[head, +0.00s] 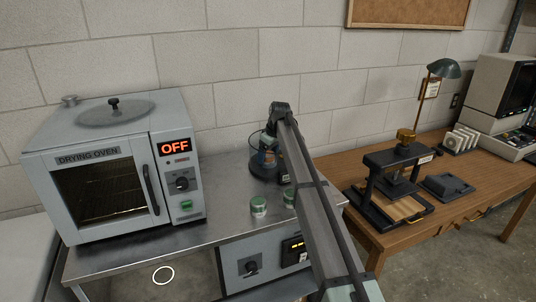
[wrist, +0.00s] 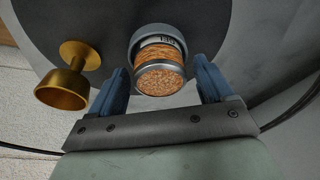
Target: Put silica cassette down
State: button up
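The silica cassette (wrist: 160,72), a short cylinder with orange beads and a pale metal rim, shows in the wrist view between my fingers. My gripper (wrist: 162,66) has its two blue fingers apart, one on each side of the cassette, with a visible gap on both sides. The cassette appears to be on or just over a dark round plate (wrist: 100,28); contact cannot be told. In the head view, my gripper (head: 268,157) is over a dark round base (head: 262,170) at the back of the metal bench, and the cassette cannot be made out there.
A brass cup-shaped piece (wrist: 66,82) is left of the cassette in the wrist view. Green-lidded tins (head: 258,206) stand in front of the round base. A drying oven (head: 110,180), reading OFF, is at left. A wooden desk (head: 450,205) with a press is at right.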

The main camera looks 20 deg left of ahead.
jog(key=w+v, duration=0.1)
jog(key=v, duration=1.1)
jog(key=shift+s+r, duration=0.4)
jog(key=shift+s, duration=0.05)
